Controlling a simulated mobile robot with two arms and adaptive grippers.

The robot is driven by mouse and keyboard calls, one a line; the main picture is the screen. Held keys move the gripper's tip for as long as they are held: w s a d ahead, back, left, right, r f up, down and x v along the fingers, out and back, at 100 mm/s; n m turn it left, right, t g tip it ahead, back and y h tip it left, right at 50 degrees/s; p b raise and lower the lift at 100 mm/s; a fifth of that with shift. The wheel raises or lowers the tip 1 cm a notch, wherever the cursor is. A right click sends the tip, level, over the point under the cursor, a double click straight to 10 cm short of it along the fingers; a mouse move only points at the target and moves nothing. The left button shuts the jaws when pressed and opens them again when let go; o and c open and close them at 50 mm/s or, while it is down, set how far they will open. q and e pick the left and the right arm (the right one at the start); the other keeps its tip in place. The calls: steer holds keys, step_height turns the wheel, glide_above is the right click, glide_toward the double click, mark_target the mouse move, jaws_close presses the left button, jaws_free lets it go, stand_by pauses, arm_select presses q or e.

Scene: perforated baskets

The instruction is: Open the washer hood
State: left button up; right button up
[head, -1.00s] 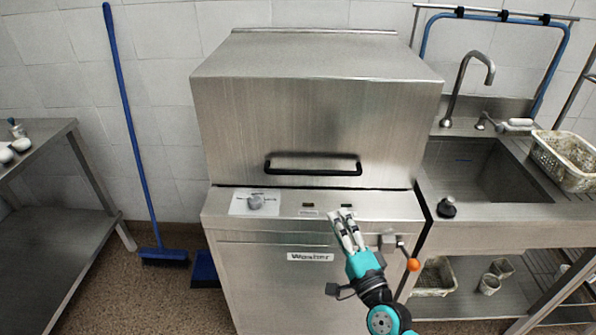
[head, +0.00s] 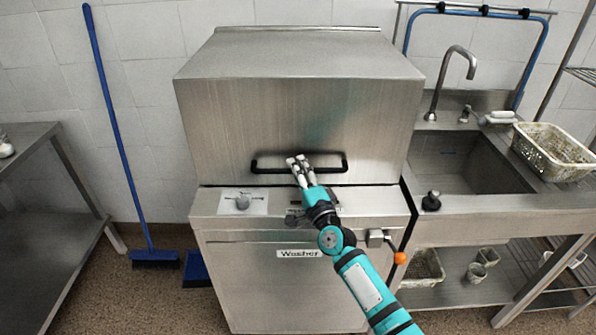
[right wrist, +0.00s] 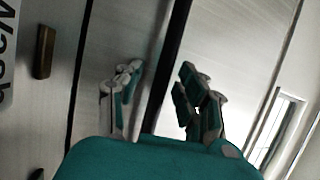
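The washer hood (head: 300,110) is a large brushed-steel box cover, lowered onto the washer body (head: 265,285). A black horizontal handle (head: 330,167) is fixed low on its front. My left gripper is not in view.
A control panel with a knob (head: 242,202) is below the hood. An orange-tipped lever (head: 400,258) sticks out at the body's right. A sink (head: 465,165) and perforated basket (head: 553,150) stand at the right. A blue broom (head: 120,140) leans on the wall at left.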

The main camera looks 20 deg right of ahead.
steer(key=shift+w, duration=0.1)
jaws_close()
stand_by(0.5)
